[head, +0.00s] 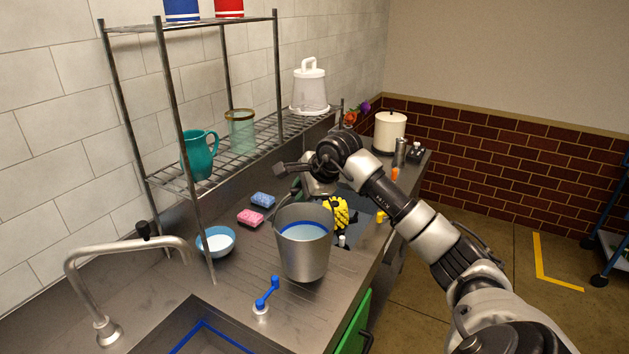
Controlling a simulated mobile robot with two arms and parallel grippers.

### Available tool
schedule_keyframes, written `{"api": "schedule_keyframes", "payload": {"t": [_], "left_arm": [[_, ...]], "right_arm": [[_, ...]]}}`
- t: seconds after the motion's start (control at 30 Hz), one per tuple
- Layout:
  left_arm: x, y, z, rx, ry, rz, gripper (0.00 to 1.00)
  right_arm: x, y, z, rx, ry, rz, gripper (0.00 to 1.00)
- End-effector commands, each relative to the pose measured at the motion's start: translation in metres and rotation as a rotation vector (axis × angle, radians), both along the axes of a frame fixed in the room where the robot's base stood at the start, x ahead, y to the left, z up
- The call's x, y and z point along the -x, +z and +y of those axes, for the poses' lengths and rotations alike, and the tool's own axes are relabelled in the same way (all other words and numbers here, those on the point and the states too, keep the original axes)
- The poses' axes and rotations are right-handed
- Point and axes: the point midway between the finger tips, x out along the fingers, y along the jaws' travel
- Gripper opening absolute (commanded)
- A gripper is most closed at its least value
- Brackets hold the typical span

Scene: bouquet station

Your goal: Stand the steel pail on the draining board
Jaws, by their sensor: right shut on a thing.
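The steel pail (304,258) is upright in the middle of the head view, with a blue band and a pale blue surface inside it. It is over the ridged draining board (228,275) of the steel counter; I cannot tell whether its base touches the board. My right gripper (297,190) is above the pail's far rim, shut on the pail, apparently by its raised handle. The arm hides part of the grip. My left gripper is out of view.
A blue-handled tap piece (267,291) stands in front of the pail. A bowl (216,241), a pink sponge (250,217) and a blue sponge (263,199) lie left of it. Yellow-black gloves (340,212) are behind. A sink (205,338) and faucet (120,252) are at front left.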

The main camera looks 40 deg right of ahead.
Motion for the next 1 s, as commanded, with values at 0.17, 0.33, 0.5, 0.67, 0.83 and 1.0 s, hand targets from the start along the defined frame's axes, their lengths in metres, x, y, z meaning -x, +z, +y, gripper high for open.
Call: {"api": "schedule_keyframes", "payload": {"t": [0.17,0.33,0.5,0.67,0.83,1.0], "left_arm": [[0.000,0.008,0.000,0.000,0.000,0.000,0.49],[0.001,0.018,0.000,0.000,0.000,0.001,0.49],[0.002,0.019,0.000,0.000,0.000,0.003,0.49],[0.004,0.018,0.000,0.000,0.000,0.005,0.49],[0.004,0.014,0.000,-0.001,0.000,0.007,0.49],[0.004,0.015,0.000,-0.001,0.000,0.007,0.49]], "right_arm": [[-0.002,-0.007,0.000,-0.001,-0.001,-0.007,0.00],[-0.002,-0.028,0.000,-0.003,-0.001,-0.009,0.00],[-0.002,-0.036,-0.001,0.001,-0.001,-0.010,0.00],[-0.002,-0.036,-0.001,0.002,-0.001,-0.011,0.00],[-0.002,-0.039,-0.001,0.002,-0.001,-0.012,0.00],[-0.001,-0.043,0.000,0.000,0.000,0.000,0.47]]}}
